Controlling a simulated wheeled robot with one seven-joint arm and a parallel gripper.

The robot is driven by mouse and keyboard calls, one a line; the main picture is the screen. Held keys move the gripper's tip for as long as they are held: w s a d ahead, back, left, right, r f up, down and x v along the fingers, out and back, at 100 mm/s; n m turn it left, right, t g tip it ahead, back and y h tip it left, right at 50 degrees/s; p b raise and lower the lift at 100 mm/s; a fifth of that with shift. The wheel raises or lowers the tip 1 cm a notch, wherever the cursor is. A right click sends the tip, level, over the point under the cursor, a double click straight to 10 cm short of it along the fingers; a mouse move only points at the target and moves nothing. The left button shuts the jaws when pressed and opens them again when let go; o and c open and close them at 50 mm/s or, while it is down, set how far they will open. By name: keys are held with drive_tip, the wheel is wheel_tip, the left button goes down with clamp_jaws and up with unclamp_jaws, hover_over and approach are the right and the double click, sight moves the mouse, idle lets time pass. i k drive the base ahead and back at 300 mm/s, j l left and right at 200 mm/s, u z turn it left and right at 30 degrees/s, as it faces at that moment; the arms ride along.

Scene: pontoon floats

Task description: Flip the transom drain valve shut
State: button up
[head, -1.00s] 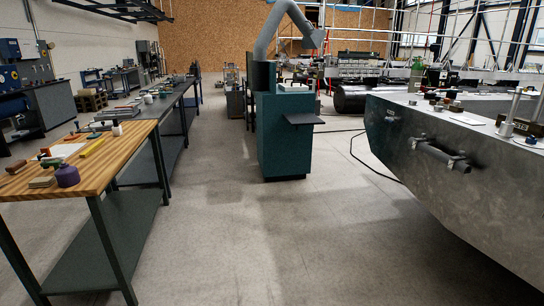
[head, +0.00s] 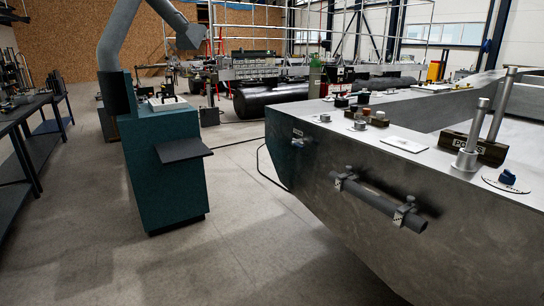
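A large grey metal float or hull (head: 345,160) fills the right side of the head view. A small fitting with a short handle (head: 297,137) sits on its side wall near the far end; it may be the drain valve, but it is too small to tell its position. A blue knob on a pale round plate (head: 507,178) sits on the top deck at the right; I cannot tell whether that is the valve. My gripper is not in view.
A dark pipe (head: 380,200) is clamped along the hull's side and sticks out. A teal cabinet (head: 165,165) with a side shelf (head: 184,150) stands left of the hull. Grey floor (head: 265,245) between them is clear. A dark cable lies near the hull's far end.

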sight(294, 143)
drive_tip(key=i, duration=0.8)
drive_tip(key=i+j, duration=0.1)
drive_tip(key=i, duration=0.7)
drive_tip(key=i+j+z, duration=0.25)
drive_tip(key=i+j, duration=0.15)
drive_tip(key=j, duration=0.2)
